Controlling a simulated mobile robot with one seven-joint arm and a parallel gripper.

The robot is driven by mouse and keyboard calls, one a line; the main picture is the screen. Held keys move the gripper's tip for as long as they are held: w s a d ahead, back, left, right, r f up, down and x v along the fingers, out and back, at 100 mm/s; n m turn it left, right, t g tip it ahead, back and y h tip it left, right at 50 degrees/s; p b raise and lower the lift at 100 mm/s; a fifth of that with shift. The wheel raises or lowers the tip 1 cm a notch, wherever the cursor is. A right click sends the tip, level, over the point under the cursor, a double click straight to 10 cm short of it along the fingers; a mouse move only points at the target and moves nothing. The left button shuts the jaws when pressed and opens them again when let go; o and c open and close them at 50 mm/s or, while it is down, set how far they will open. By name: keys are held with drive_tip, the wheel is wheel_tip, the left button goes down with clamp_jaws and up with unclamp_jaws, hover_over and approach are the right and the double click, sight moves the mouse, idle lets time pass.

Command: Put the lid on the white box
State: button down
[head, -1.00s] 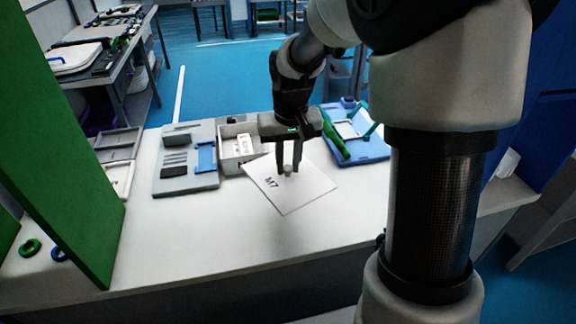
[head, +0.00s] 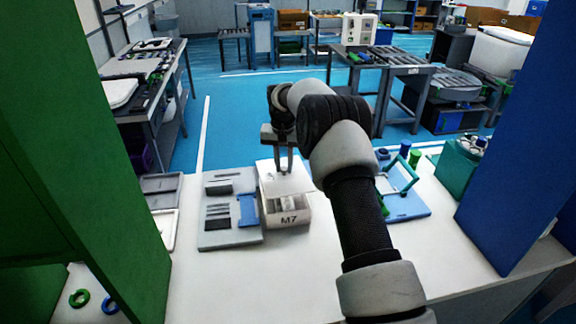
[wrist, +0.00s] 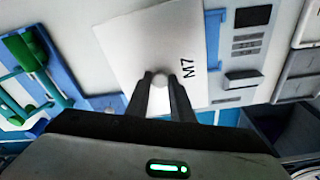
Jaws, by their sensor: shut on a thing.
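The white box (head: 287,216) stands on the white table, with M7 on its front wall. Its front part is open to view and light contents show inside. The flat white lid (head: 272,183) is over the back part of the box and hides it; I cannot tell whether they touch. My gripper (head: 284,169) is above the lid, shut on its small round knob. In the wrist view, the fingertips (wrist: 160,82) pinch the knob, and the lid (wrist: 150,40) shows a printed M7 on its right side.
A grey board with a blue part (head: 218,238) stands close left of the box. A blue tray with a green frame (head: 408,207) lies to the right, behind my arm. Green (head: 125,150) and blue (head: 520,150) panels flank the table. The front table area is clear.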

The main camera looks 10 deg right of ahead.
drive_tip(key=shift+w+f+m+p, duration=0.15)
drive_tip(key=shift+w+f+p, duration=0.2)
drive_tip(key=shift+w, duration=0.25)
drive_tip(key=shift+w+f+m+p, duration=0.15)
drive_tip(key=shift+w+f+p, duration=0.1)
drive_tip(key=shift+w+f, duration=0.25)
drive_tip(key=shift+w+f+b, duration=0.1)
drive_tip(key=shift+f+b, duration=1.65)
drive_tip(key=shift+f, duration=1.5)
drive_tip(key=shift+f+b, duration=0.5)
drive_tip(key=shift+b, duration=0.2)
drive_tip(key=c, duration=1.5)
unclamp_jaws()
drive_tip(key=shift+o, duration=0.2)
drive_tip(key=shift+r, duration=0.15)
drive_tip(key=shift+r+p, duration=1.6)
drive_tip(key=shift+r, duration=1.75)
